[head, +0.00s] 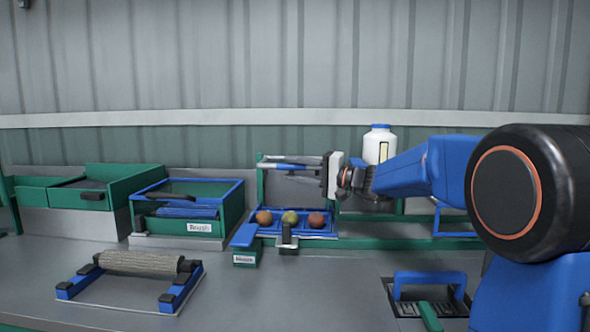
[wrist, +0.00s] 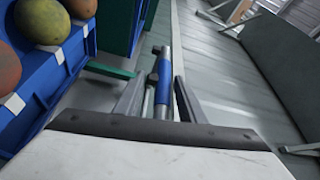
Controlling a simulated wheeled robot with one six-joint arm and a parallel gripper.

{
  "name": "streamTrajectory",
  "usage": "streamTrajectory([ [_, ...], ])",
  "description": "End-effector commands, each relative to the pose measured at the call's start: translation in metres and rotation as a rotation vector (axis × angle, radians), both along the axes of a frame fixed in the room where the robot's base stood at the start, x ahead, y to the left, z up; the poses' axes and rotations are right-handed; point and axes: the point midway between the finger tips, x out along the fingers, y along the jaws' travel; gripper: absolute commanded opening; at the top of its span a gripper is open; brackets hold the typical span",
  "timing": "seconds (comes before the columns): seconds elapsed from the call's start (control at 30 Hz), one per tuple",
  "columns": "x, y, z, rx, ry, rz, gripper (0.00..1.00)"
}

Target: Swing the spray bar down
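In the wrist view the bar (wrist: 164,73) has a blue sleeve and runs away from me between my two fingers. My gripper (head: 299,170) points left at the bar. Its fingers (wrist: 157,92) stand apart on either side of the bar, with a gap visible on the left. No firm grip on it shows. The bar's far pivot is hard to make out.
A white bottle with a blue cap (head: 380,148) stands behind my arm. A green "Brush" bin (head: 232,214) and a green drawer unit (head: 132,187) are to the left. A roller on blue supports (head: 138,262) lies in front. The bench (head: 300,290) is clear at front centre.

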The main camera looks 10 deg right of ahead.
Motion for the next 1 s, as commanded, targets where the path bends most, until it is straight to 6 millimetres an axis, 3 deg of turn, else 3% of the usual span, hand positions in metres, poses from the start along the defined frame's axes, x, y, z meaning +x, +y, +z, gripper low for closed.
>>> streamTrajectory([
  [0.27,0.000,0.000,0.008,0.000,-0.004,0.000,0.36],
  [0.7,0.000,0.000,0.079,0.000,-0.005,0.000,0.36],
  [1.0,-0.001,0.000,0.101,0.001,-0.003,0.001,0.36],
])
